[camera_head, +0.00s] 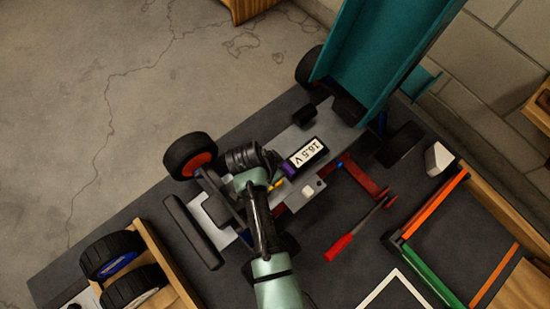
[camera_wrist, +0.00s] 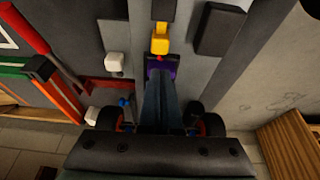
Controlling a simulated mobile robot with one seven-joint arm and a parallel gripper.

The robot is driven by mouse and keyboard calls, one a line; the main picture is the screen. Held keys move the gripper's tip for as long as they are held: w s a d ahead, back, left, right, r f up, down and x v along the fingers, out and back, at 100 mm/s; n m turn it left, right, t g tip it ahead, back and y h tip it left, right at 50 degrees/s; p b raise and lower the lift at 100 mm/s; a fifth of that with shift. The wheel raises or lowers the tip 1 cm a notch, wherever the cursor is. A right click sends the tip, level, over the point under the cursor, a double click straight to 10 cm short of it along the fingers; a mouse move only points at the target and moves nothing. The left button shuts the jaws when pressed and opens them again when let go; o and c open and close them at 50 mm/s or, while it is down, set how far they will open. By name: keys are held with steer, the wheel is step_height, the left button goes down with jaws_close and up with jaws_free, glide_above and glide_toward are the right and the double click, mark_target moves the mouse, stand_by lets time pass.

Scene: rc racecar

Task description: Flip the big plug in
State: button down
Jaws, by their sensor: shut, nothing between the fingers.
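The yellow plug (camera_head: 276,184) sits on the grey car chassis (camera_head: 313,127), beside the purple end of the battery (camera_head: 306,154) marked 18.5 V. In the wrist view the yellow plug (camera_wrist: 160,40) is at the top middle, with a purple piece (camera_wrist: 161,69) just below it. My gripper (camera_wrist: 157,76) is shut and empty, its dark fingers pointing at the purple piece and covering part of it. I cannot tell whether the tips touch it. In the head view my arm hides part of the chassis and the fingertips.
A small white switch box (camera_head: 314,187) sits on the chassis near the plug. A red-handled tool (camera_head: 340,246) lies right of my arm. Black tyres (camera_head: 113,254) lie in a wooden crate at lower left. A teal body shell (camera_head: 380,45) rises over the chassis's far end.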

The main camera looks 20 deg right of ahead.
steer(key=b+x, duration=0.3)
steer(key=x, duration=0.2)
steer(key=shift+d+f, duration=0.15)
steer(key=shift+f, duration=0.15)
steer(key=shift+s+a+r+p, duration=0.1)
steer(key=shift+s+a+p, duration=0.05)
steer(key=shift+a+p, duration=0.25)
steer(key=shift+s+a+r+p, duration=0.1)
steer(key=shift+a+p, duration=0.15)
steer(key=shift+a, duration=0.15)
steer(key=shift+s+a, duration=0.15)
steer(key=shift+a, duration=0.2)
steer(key=shift+a+f, duration=0.15)
steer(key=shift+f, duration=0.05)
